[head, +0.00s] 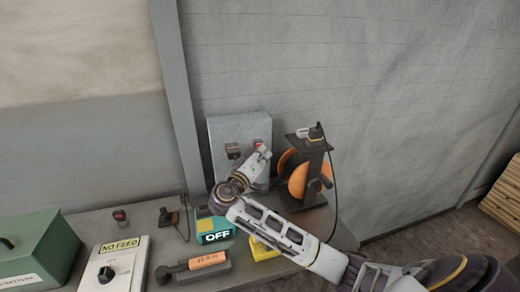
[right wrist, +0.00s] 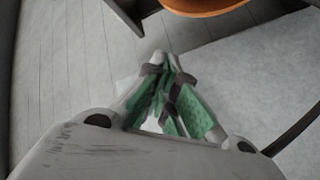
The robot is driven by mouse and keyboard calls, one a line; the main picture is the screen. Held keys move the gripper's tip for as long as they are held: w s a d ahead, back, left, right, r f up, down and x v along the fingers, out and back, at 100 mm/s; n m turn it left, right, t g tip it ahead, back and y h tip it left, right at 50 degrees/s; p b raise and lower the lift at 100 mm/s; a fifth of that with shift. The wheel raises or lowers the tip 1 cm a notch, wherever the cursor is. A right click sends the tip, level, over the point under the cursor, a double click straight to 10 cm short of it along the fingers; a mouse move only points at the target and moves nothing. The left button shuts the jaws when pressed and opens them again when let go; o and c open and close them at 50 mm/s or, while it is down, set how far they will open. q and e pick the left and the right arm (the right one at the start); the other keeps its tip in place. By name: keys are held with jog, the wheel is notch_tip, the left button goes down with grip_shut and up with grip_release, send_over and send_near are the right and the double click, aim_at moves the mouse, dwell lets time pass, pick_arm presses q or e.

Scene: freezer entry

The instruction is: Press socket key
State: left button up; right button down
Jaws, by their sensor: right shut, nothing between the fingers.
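A grey box (head: 240,129) stands upright at the back of the bench against the wall, with two small dark-red switch-like parts on its front. One of them, the left switch part (head: 233,150), shows clear; the other is just above my gripper. I cannot tell which part is the socket key. My right gripper (head: 263,152) is shut and empty in front of the box's lower right. Whether it touches the box is unclear. In the right wrist view its green-padded fingers (right wrist: 169,62) are together over a pale surface. My left gripper is not in view.
An orange reel on a dark stand (head: 313,165) is close right of my gripper. A green OFF box (head: 214,229), a yellow block (head: 263,249) and an orange-handled tool (head: 206,260) lie near my forearm. A NO FEED panel (head: 117,262) and green case (head: 38,249) stand left.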

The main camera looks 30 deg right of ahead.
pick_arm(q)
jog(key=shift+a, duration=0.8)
pick_arm(e)
jog(key=shift+s+a, duration=0.25)
jog(key=shift+s, duration=0.65)
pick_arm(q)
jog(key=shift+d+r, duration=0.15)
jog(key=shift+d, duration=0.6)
pick_arm(e)
jog(key=s+a, duration=0.1)
jog(key=s, duration=0.5)
jog(key=shift+a, duration=0.15)
